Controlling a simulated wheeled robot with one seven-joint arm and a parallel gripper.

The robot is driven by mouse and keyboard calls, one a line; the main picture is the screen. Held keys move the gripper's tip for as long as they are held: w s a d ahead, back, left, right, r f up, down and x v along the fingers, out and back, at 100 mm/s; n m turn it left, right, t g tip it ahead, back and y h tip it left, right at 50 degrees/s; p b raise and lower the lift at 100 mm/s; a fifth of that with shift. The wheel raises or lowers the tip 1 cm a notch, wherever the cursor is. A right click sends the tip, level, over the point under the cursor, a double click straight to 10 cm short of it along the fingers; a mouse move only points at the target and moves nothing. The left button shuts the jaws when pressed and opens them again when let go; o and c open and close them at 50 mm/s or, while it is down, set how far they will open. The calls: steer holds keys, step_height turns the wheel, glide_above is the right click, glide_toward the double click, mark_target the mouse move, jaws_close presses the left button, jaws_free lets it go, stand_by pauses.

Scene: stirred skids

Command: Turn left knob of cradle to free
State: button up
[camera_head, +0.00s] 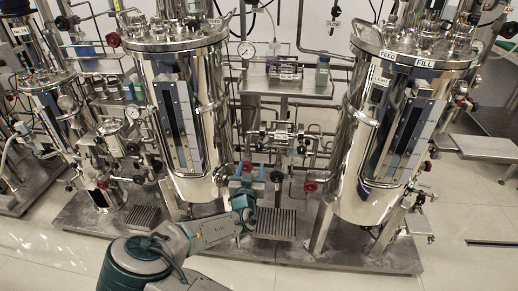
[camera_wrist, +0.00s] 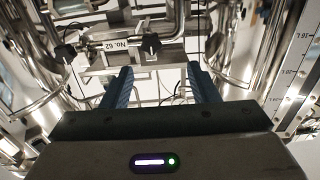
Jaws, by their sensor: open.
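In the wrist view a metal cradle (camera_wrist: 110,46) with a "No. 62" label lies beyond my fingers. A black left knob (camera_wrist: 65,52) is at its left end and a second black knob (camera_wrist: 151,43) is at its right. My gripper (camera_wrist: 159,72) is open and empty, with its blue fingers apart. The right knob shows between and beyond the fingertips; the left knob is outside the left finger. In the head view the cradle (camera_head: 277,135) sits between the two large tanks, and my gripper (camera_head: 262,172) is below and in front of it. The knob settings are too small to read.
Large steel tanks stand to the left (camera_head: 190,110) and right (camera_head: 385,130) of my gripper. Red handwheels (camera_head: 310,186) and pipes crowd the space between them. A drain grate (camera_head: 276,223) lies on the skid base. Open floor (camera_head: 460,215) shows at the right.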

mark_target(259, 149)
steer(key=shift+h, duration=0.3)
steer(key=w, duration=0.4)
steer(key=w+d, duration=0.1)
steer(key=w, duration=0.3)
steer(key=w+d, duration=0.1)
steer(key=w, duration=0.3)
steer(key=shift+w+p, duration=0.15)
steer(key=shift+p, duration=0.15)
